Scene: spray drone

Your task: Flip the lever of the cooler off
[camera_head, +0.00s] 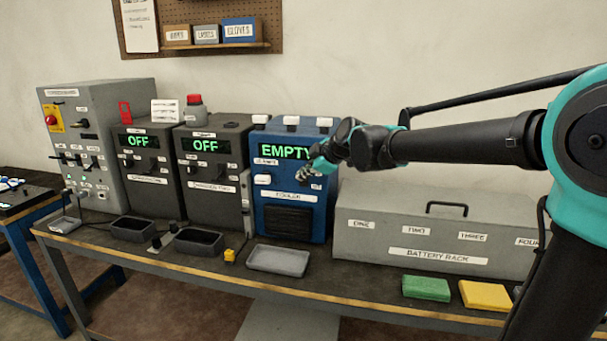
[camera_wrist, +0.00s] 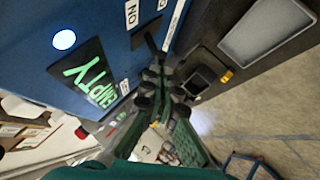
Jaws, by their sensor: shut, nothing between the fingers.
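The cooler (camera_head: 290,216) is a blue box with a white COOLER label, standing on the bench in the head view. Its green display (camera_head: 279,151) reads EMPTY. My gripper (camera_head: 309,172) is in front of the upper right of its face, shut and empty, and partly covers the display's end and the lever area. In the wrist view the cooler's blue face (camera_wrist: 95,22) fills the upper left. A dark lever-like piece (camera_wrist: 150,42) sticks out by an ON label, just beyond my fingertips (camera_wrist: 156,72). I cannot tell whether they touch or which way the lever points.
Two dark machines (camera_head: 146,182) reading OFF and a grey cabinet (camera_head: 82,140) stand left of the cooler. The grey battery rack (camera_head: 430,226) is to the right. A grey tray (camera_head: 278,261) lies in front, with green (camera_head: 426,288) and yellow (camera_head: 486,295) blocks farther right.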

